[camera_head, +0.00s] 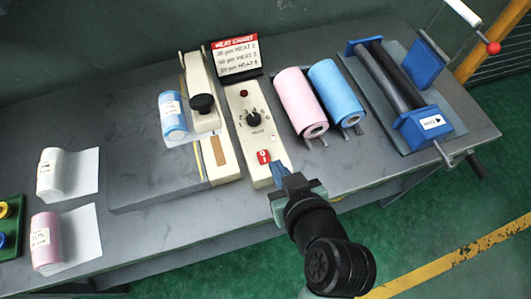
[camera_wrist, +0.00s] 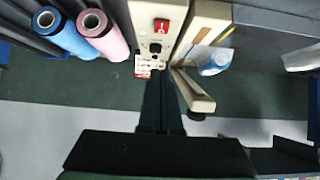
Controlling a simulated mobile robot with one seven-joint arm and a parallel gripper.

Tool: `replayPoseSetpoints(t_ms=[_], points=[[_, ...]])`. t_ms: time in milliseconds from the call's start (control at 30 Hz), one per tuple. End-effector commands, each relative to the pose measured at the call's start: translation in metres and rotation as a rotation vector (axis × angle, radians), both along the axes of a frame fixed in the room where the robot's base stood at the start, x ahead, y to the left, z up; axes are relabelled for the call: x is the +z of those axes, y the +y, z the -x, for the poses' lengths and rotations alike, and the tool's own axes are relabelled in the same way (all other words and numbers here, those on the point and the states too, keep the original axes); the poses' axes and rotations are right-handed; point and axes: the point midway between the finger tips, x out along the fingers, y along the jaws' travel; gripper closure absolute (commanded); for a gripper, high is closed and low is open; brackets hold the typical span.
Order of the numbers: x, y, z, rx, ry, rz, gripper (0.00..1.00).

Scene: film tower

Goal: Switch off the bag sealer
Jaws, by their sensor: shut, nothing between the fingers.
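The bag sealer is a cream machine with a sealing arm (camera_head: 198,80) and a long control panel (camera_head: 246,118). The panel carries a red lamp (camera_head: 244,94), a black dial (camera_head: 254,118) and a red rocker switch (camera_head: 263,156) at its near end. The switch also shows in the wrist view (camera_wrist: 161,25), with the dial (camera_wrist: 155,48) beyond it. My gripper (camera_head: 279,174) is shut and empty, with its tips by the panel's near end, just short of the switch. I cannot tell whether the tips touch the panel. Which side of the rocker is pressed is too small to read.
A meat chart sign (camera_head: 236,56) stands behind the panel. Pink (camera_head: 300,100) and blue (camera_head: 336,88) film rolls lie to its right, then a blue-ended roller machine (camera_head: 420,122). A blue-wrapped roll (camera_head: 172,116) lies by the sealing arm.

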Motion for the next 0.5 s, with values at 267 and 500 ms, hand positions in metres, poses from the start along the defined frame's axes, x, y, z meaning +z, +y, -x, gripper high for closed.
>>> replayPoseSetpoints(t_ms=[267,500], points=[[-0.030,0.014,-0.040,0.002,0.001,-0.001,1.00],[-0.058,0.023,-0.069,0.000,0.004,-0.001,1.00]])
